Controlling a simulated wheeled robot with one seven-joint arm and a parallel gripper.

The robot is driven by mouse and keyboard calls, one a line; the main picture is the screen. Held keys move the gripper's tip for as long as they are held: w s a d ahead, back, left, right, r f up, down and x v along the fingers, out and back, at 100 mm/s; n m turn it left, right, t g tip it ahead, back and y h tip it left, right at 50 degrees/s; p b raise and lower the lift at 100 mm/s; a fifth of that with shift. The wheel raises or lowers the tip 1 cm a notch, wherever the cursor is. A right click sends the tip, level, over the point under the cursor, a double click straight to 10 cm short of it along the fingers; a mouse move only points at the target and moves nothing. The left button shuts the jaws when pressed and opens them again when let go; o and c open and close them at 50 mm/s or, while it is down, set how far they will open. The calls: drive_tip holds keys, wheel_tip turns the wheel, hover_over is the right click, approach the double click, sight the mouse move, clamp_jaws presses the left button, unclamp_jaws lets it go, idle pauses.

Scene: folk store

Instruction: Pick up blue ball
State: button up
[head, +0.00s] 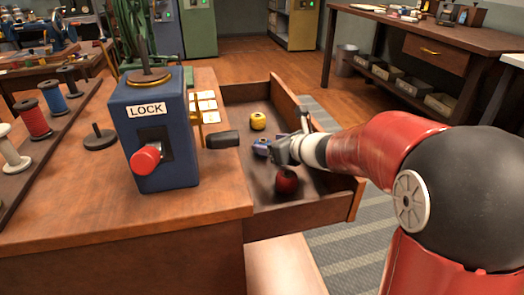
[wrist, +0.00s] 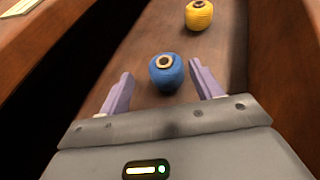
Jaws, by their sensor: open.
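The blue ball (wrist: 166,76), with a pale ring and dark hole on top, lies on the floor of the open drawer (head: 258,222). In the head view only a bit of blue shows beside my gripper, and I cannot tell ball from finger there. My gripper (wrist: 160,88) is open and empty, its two pale purple fingers apart. In the wrist view the ball appears between the fingertips, toward their far ends, with a gap on each side. In the head view my gripper (head: 266,148) is over the drawer.
A yellow ball (head: 258,121) lies farther back in the drawer and also shows in the wrist view (wrist: 199,15). A dark red ball (head: 287,181) lies nearer the front. Drawer walls stand on both sides. A blue lock box (head: 165,168) stands on the desk to the left.

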sight(263, 142)
drive_tip(key=x, duration=0.7)
drive_tip(key=shift+d, duration=0.1)
drive_tip(key=shift+c, duration=0.4)
drive_tip(key=c, duration=0.8)
